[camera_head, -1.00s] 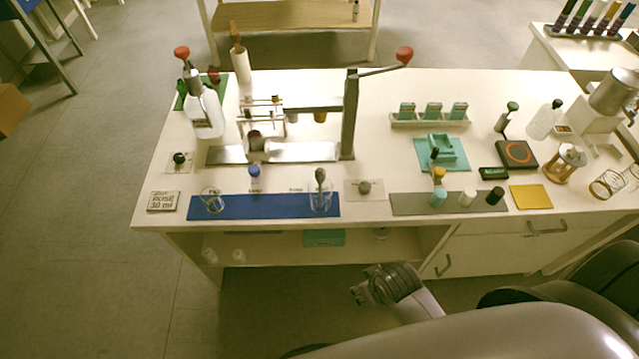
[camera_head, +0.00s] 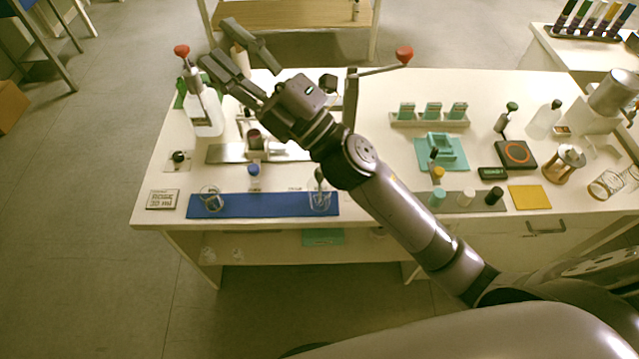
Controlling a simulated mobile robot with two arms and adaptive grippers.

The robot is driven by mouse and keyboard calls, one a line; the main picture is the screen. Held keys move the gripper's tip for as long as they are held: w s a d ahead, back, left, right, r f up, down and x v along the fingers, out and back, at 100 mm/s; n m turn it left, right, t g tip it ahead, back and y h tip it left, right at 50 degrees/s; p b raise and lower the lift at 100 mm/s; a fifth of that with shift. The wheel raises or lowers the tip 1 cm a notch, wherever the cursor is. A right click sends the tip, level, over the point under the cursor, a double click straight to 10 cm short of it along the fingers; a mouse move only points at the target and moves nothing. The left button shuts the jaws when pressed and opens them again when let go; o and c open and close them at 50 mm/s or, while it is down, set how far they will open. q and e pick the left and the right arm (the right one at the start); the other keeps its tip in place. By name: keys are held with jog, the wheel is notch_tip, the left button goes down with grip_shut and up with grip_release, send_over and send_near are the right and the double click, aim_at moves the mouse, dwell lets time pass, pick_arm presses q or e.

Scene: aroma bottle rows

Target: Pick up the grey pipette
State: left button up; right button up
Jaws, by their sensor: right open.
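What looks like the grey pipette (camera_head: 319,175) stands with its rounded dark grey end up in a clear glass (camera_head: 320,202) at the right end of the blue mat (camera_head: 265,206). Its lower part is hard to make out through the glass. My right gripper (camera_head: 217,42) is open and empty, with its two fingers spread, raised over the back left of the table. It is well apart from the pipette, up and to the left in the picture. My left gripper is not in view.
A white bottle (camera_head: 207,115) and a red-knobbed lever (camera_head: 182,50) stand near my right gripper's fingers. My right forearm crosses the table and hides part of the metal stand. Another glass (camera_head: 212,200) and a blue-capped vial (camera_head: 253,170) are left of the pipette.

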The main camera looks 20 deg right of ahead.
jog(key=s+a+n+g+y, duration=0.5)
jog(key=a+n+g, duration=0.3)
jog(key=n+g, duration=0.55)
jog(key=n+g+h, duration=0.5)
jog(key=n+h, duration=0.5)
jog(key=h, duration=1.2)
send_near(320, 172)
jog(key=shift+t, duration=0.25)
notch_tip(320, 172, down, 4)
jog(key=p, duration=0.3)
jog(key=shift+w+d+f, duration=0.1)
jog(key=shift+d+f, duration=0.1)
jog(key=shift+f, duration=0.65)
notch_tip(320, 172, down, 4)
jog(key=p, duration=0.2)
jog(key=shift+p, duration=0.35)
jog(key=shift+w+f, duration=0.1)
jog(key=shift+f, duration=0.55)
jog(key=c, duration=0.8)
